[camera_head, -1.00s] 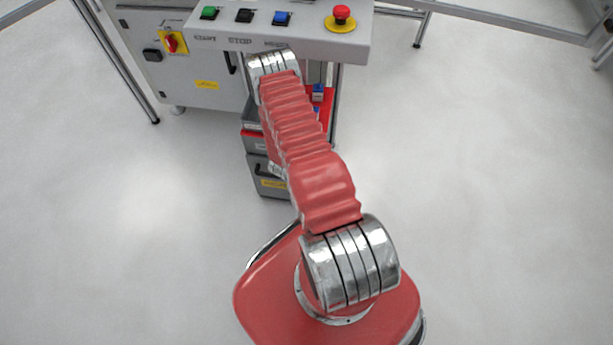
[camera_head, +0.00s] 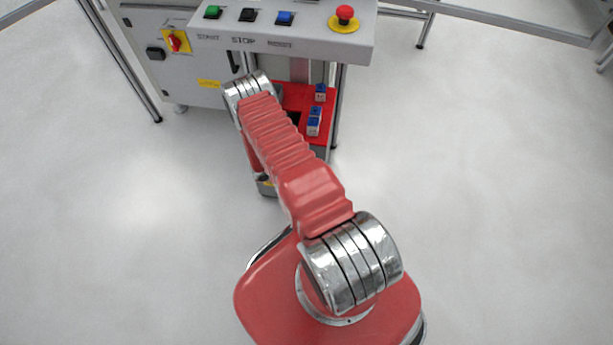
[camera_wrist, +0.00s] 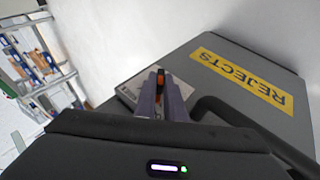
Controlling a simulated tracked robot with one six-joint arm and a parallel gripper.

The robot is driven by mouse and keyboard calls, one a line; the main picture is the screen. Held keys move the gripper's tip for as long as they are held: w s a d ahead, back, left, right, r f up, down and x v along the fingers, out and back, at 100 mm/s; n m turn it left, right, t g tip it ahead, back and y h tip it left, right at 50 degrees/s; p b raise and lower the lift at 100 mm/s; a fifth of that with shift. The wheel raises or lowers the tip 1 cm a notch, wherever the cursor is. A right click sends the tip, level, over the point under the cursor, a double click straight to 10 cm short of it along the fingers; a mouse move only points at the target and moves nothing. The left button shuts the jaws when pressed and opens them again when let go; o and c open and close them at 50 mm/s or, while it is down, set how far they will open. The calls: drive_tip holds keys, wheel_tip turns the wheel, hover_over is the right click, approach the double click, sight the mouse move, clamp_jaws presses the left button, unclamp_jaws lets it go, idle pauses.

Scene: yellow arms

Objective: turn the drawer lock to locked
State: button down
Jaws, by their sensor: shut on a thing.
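The grey drawer front (camera_wrist: 225,48) with a yellow REJECTS label (camera_wrist: 242,80) fills the right of the wrist view, seen tilted. My gripper (camera_wrist: 161,84) is at the drawer's near left part, its two fingers close together. A small orange-red part of the drawer lock (camera_wrist: 161,78) shows between the fingertips, over a pale plate (camera_wrist: 129,94). The fingers hide most of the lock, so its setting cannot be read. In the head view my arm hides the gripper and most of the drawer.
A dark bar handle (camera_wrist: 235,112) curves out close right of my fingers. In the head view a red tray (camera_head: 318,131) with several blue-topped blocks sits under the control panel (camera_head: 300,35). Floor to the right is clear.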

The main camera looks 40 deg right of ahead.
drive_tip(key=shift+w+a+f+g+h, duration=0.15)
drive_tip(key=shift+w+g+h, duration=0.25)
drive_tip(key=shift+g+h, duration=0.25)
drive_tip(key=c, duration=2)
unclamp_jaws()
drive_tip(key=shift+n, duration=0.3)
drive_tip(key=shift+o, duration=0.8)
drive_tip(key=shift+s, duration=0.1)
drive_tip(key=v, duration=1.3)
drive_tip(key=shift+a+r, duration=0.2)
drive_tip(key=shift+r, duration=0.1)
